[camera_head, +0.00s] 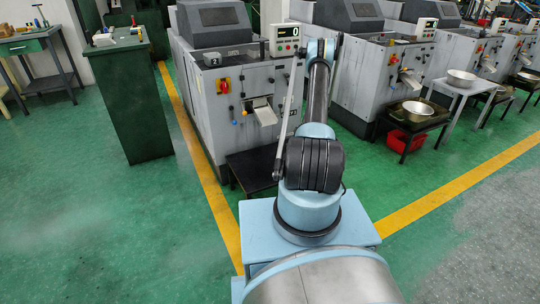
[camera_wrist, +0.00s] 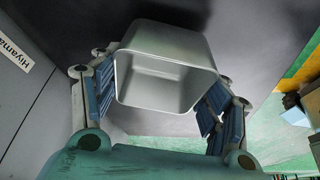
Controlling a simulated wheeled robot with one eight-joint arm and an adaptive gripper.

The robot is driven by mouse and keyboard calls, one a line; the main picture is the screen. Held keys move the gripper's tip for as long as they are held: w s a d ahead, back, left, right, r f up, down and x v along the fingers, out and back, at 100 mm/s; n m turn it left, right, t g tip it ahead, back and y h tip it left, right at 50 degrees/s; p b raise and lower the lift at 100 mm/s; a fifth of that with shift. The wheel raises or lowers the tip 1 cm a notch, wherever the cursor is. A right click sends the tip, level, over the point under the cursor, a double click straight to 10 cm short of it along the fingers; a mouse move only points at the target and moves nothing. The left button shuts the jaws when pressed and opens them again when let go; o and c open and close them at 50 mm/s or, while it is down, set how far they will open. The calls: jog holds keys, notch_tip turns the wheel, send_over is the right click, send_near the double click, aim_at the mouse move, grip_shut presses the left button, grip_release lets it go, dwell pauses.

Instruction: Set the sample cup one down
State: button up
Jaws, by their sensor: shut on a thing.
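The sample cup (camera_wrist: 165,45) is a silver-grey, square-sided metal cup in the middle of the wrist view. It is tilted in that picture, with its open mouth toward the camera, and the inside that shows looks empty. My gripper (camera_wrist: 160,95) is shut on it, with blue finger pads at its left and right sides. In the head view my arm reaches toward the machine marked 2 (camera_head: 212,62). The gripper and cup cannot be made out there.
A low black stand (camera_head: 252,171) is in front of that machine, partly behind my arm. A dark green cabinet (camera_head: 132,95) stands at left. Bowls (camera_head: 418,108) rest on stands at right. The green floor at left is clear.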

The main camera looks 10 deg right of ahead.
jog(key=a, duration=1)
jog(key=shift+w+a, duration=0.3)
jog(key=shift+w, duration=0.1)
jog(key=a, duration=0.3)
jog(key=shift+w+a+f, duration=0.1)
jog(key=shift+a, duration=0.3)
jog(key=shift+d+f, duration=0.2)
jog(key=shift+f, duration=0.5)
jog(key=o, duration=1.1)
